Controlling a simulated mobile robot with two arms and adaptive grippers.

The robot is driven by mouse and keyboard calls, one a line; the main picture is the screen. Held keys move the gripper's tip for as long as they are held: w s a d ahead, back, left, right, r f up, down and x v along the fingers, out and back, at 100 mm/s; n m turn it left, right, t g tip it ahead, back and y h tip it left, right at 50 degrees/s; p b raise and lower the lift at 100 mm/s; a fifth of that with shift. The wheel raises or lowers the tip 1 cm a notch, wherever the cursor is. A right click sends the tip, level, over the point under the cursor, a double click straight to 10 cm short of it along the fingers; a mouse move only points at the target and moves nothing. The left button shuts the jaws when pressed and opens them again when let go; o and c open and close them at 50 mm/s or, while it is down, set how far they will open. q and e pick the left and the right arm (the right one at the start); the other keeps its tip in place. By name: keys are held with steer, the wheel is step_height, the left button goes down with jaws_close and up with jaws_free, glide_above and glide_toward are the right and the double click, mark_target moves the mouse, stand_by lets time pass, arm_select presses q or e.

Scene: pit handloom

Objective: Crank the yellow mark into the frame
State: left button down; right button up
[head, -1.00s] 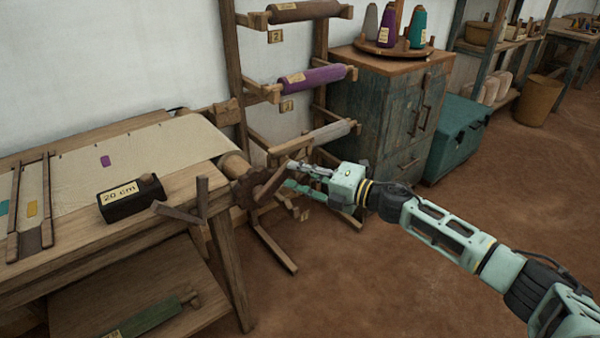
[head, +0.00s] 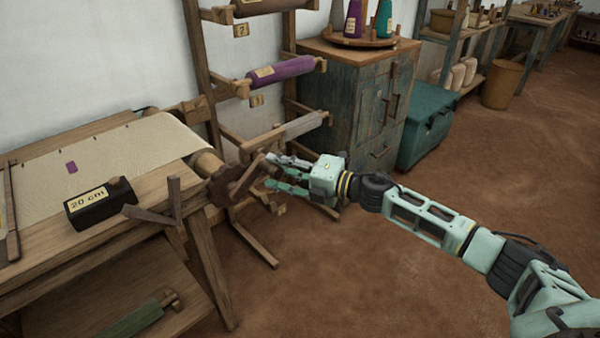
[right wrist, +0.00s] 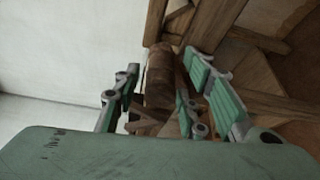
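The cream cloth (head: 130,150) lies on the loom, with a purple mark (head: 71,167) on it. The yellow mark cannot be made out in the current head view. A dark wooden bar (head: 12,212) of the frame shows at the left edge. The wooden crank (head: 245,180) sits at the right end of the cloth roller (head: 207,160). My right gripper (head: 278,174) is at the crank, fingers apart. In the right wrist view, the crank's round wooden handle (right wrist: 159,78) lies between the open fingers; contact is unclear. My left gripper is out of view.
A black block labelled "20 cm" (head: 100,202) stands on the loom's edge. A wooden rack (head: 205,85) with rolls stands behind the crank. A cabinet (head: 345,95) and a teal chest (head: 428,122) stand further back. The floor (head: 330,270) on the right is open.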

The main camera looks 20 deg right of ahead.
steer(key=v, duration=1)
steer(key=shift+d, duration=0.2)
